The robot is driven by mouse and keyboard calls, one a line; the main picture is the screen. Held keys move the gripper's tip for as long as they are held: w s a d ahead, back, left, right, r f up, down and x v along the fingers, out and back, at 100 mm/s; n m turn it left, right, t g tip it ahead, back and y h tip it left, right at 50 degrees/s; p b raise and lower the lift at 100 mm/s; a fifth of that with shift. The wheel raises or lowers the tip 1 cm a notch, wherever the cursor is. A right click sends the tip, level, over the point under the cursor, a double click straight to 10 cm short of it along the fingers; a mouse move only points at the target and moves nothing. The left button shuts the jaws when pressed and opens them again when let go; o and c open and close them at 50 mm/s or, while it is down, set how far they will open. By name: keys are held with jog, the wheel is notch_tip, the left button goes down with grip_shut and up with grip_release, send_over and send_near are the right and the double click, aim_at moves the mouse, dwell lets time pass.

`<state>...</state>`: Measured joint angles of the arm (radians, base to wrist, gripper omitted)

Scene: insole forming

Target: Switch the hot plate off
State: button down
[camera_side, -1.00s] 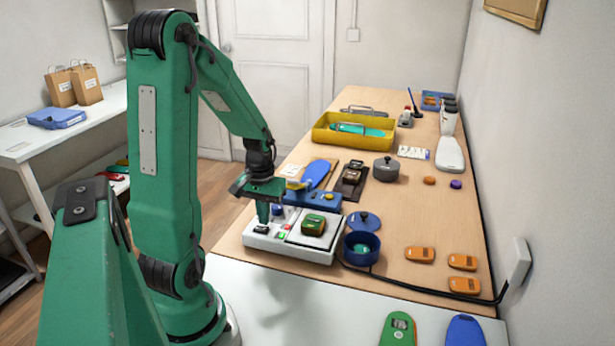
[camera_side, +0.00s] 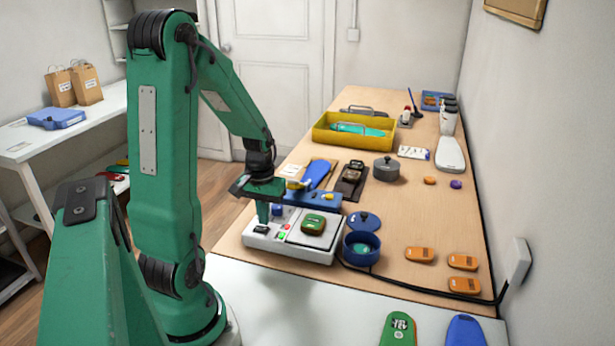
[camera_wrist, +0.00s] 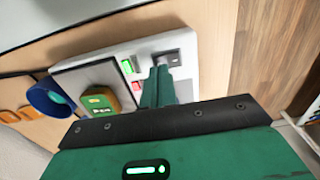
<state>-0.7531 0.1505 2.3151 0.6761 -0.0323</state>
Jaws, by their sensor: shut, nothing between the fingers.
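The hot plate (camera_side: 288,254) is a white box near the front left of the wooden table. It has a dark switch (camera_side: 261,229) at its left end, plus a red and a green button or light; the green one (camera_wrist: 127,67) looks lit in the wrist view. A green and orange device (camera_side: 313,224) sits on its plate. My gripper (camera_side: 263,220) points down over the left end of the hot plate, shut and empty. In the wrist view its fingertips (camera_wrist: 160,72) are right beside the dark switch (camera_wrist: 168,58). I cannot tell whether they touch it.
A blue pot (camera_side: 361,248) stands just right of the hot plate, its lid (camera_side: 364,221) behind it. A blue block (camera_side: 312,199) lies close behind the hot plate. A black cable (camera_side: 420,290) runs to the wall socket. Orange devices (camera_side: 420,254) lie at the right.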

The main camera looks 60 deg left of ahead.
aim_at(265, 228)
jog(key=shift+f, duration=0.9)
dwell(1.1)
jog(key=shift+r, duration=3.5)
jog(key=d+r+m+t, duration=0.2)
jog(key=d+r+m, duration=0.2)
jog(key=d, duration=0.6)
jog(key=d+r+m+t, duration=0.3)
jog(key=d+r+m, duration=0.2)
jog(key=d+r, duration=0.3)
jog(key=d, duration=0.3)
jog(key=shift+s+d+r+t, duration=0.15)
jog(key=shift+s+d+t, duration=0.15)
